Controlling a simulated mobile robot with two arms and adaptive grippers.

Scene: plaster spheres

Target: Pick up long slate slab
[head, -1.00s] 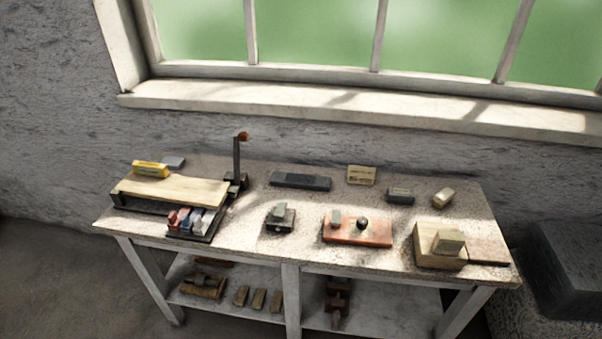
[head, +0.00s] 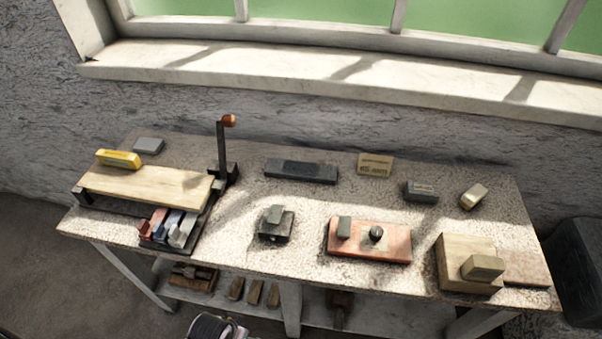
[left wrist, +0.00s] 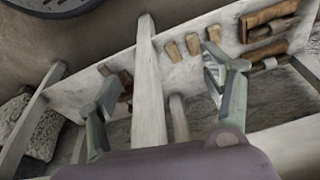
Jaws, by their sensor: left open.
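The long slate slab (head: 300,171) is a dark grey, flat, narrow bar. It lies on the back middle of the workbench top in the head view, right of an upright post with an orange tip. Nothing touches it. In the left wrist view my left gripper (left wrist: 161,72) is open, with nothing between its fingers. It faces the bench's lower shelf and legs; the slab does not show there. My right gripper is in neither view.
Left on the bench (head: 120,238) are a wooden board (head: 145,187) on a dark frame and the tall post (head: 222,150). A small black stand (head: 275,228) and a red board (head: 370,243) lie in front of the slab. A small tan box (head: 375,164) lies right of it.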

